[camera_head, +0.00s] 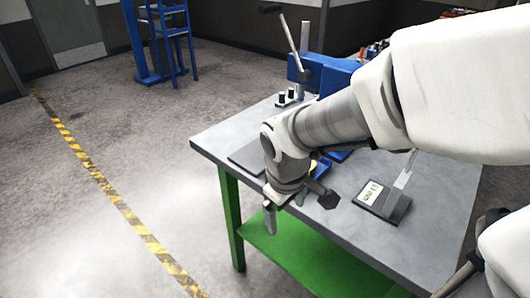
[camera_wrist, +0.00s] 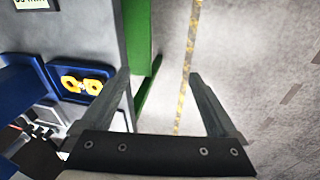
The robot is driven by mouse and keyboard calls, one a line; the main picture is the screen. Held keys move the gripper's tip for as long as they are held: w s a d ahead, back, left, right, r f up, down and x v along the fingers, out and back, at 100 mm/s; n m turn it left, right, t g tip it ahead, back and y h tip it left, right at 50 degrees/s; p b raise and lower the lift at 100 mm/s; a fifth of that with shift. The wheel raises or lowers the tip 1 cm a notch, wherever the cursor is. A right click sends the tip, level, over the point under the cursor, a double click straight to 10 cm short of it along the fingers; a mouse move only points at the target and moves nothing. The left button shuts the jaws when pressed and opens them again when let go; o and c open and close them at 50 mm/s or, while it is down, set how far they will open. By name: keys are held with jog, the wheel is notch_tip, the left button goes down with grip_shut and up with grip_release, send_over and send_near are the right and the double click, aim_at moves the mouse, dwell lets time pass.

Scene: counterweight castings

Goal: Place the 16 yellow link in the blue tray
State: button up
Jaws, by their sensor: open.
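A yellow link (camera_wrist: 82,86) with two ring-like ends lies inside the rim of a small blue tray (camera_wrist: 72,68) on the table, at the left of the wrist view. In the head view my gripper (camera_head: 298,204) is at the table's near-left edge. In the wrist view the space between the fingers is over the floor, to the right of the tray. No number is readable on the link.
A grey table (camera_head: 425,215) has a green lower shelf (camera_head: 300,255). A gauge with a millimetre display (camera_head: 372,195) stands to the right of my gripper. A blue machine (camera_head: 330,75) with a lever stands at the back. The floor to the left is clear, with a yellow-black line (camera_head: 110,190).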

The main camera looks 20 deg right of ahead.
jog(key=s+a+r+m+t+y, duration=0.1)
jog(key=s+r+m+t, duration=0.2)
jog(key=s+r+m, duration=0.3)
notch_tip(320, 180, up, 5)
jog(key=shift+s+a+r+t, duration=0.15)
jog(key=shift+s+t, duration=0.15)
jog(key=shift+s, duration=0.65)
jog(key=shift+r+p, duration=1)
